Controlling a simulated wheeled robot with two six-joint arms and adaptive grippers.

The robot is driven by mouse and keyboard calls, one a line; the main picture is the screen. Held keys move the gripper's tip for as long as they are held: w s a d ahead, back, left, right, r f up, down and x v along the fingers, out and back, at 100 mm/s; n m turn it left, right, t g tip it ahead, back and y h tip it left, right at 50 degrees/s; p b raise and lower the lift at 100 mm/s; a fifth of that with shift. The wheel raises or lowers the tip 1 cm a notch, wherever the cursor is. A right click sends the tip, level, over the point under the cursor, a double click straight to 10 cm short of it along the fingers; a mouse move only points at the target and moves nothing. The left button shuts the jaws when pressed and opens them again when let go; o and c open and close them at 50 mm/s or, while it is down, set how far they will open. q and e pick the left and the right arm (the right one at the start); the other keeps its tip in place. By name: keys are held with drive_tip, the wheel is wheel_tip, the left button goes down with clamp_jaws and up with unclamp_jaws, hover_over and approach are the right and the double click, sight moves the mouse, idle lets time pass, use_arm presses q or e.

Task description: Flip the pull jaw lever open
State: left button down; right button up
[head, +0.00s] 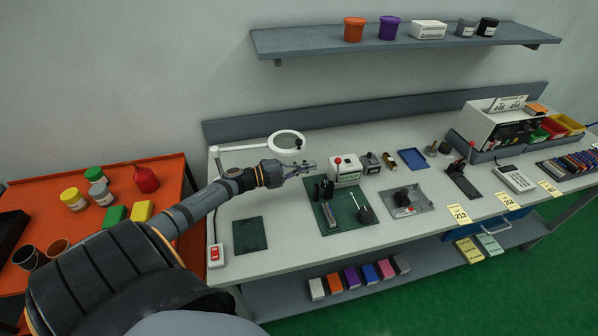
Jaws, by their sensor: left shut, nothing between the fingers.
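My left gripper (306,167) is shut and empty. It is above the back of the grey workbench (290,233), just left of a white box (346,169) with a red-knobbed lever (338,163). In front of it a dark green plate (345,222) carries a black upright part, a grey strip and a black round-ended part (365,214). A grey plate (414,209) with a black knob (402,196) lies to its right. I cannot tell for sure which of these is the pull jaw lever, or its position. My right gripper is not in view.
A ring magnifier lamp (287,143) stands behind my left gripper. A small grey block (370,162) and a blue tray (412,159) are to the right. An orange table (165,202) is at left.

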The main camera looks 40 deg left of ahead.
use_arm(q)
drive_tip(key=shift+v, duration=1.95)
drive_tip(key=shift+d, duration=0.1)
